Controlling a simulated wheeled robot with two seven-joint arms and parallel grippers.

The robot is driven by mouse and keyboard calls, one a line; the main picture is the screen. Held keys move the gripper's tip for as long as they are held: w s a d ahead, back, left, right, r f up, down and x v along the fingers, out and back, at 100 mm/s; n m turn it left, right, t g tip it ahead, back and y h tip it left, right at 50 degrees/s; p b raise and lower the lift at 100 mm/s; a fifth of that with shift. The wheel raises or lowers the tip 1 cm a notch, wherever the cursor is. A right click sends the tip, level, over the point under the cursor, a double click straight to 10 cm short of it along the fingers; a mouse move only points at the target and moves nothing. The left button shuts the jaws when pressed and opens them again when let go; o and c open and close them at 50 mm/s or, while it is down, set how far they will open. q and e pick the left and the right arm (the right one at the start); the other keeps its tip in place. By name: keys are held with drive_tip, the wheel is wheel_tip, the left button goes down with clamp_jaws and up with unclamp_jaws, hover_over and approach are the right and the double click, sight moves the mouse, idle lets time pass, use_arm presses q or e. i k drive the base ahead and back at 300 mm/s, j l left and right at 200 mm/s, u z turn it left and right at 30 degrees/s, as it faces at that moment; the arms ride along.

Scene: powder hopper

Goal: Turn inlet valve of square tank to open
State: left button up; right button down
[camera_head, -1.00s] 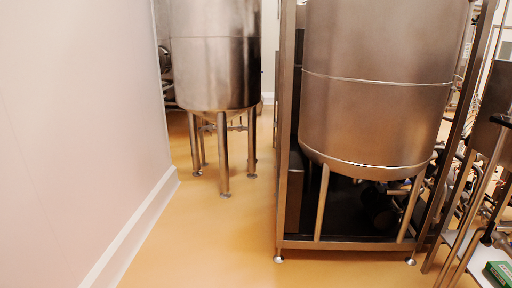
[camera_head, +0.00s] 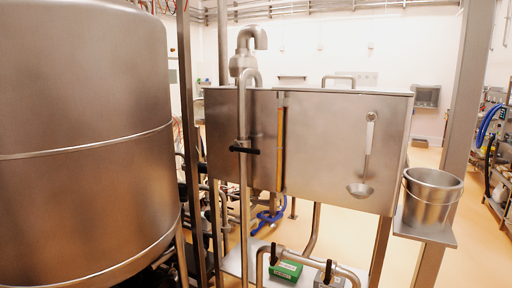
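The square steel tank (camera_head: 325,135) stands in the middle of the head view, with a lid handle on top. A steel pipe (camera_head: 242,100) runs down its front left side from a bent elbow above. A valve with a black handle (camera_head: 244,150) sits on this pipe, and the handle points across the pipe, roughly level. It looks like the inlet valve, but I cannot tell for sure. Two more black handles (camera_head: 273,253) (camera_head: 328,271) sit on a low pipe at the bottom edge. Neither of my grippers is in view.
A large round tank (camera_head: 80,140) fills the left side. A ladle (camera_head: 366,165) hangs on the square tank's front. A steel bucket (camera_head: 431,200) stands on a small shelf by a post (camera_head: 460,120). A green box (camera_head: 287,270) lies low. Open floor (camera_head: 480,245) shows at right.

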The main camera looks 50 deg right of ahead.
sight(234, 148)
drive_tip(key=i+l+z, duration=0.2)
drive_tip(key=i+l, duration=0.15)
drive_tip(key=i+l+z, duration=0.15)
drive_tip(key=i, duration=0.45)
drive_tip(key=l, duration=0.55)
drive_tip(key=i+l, duration=0.15)
drive_tip(key=l, duration=0.45)
drive_tip(key=l+z, duration=0.1)
drive_tip(key=l, duration=0.45)
drive_tip(key=i+l, duration=0.1)
drive_tip(key=l, duration=0.45)
drive_tip(key=j+z, duration=0.2)
drive_tip(key=i+j, duration=0.1)
drive_tip(key=j, duration=0.1)
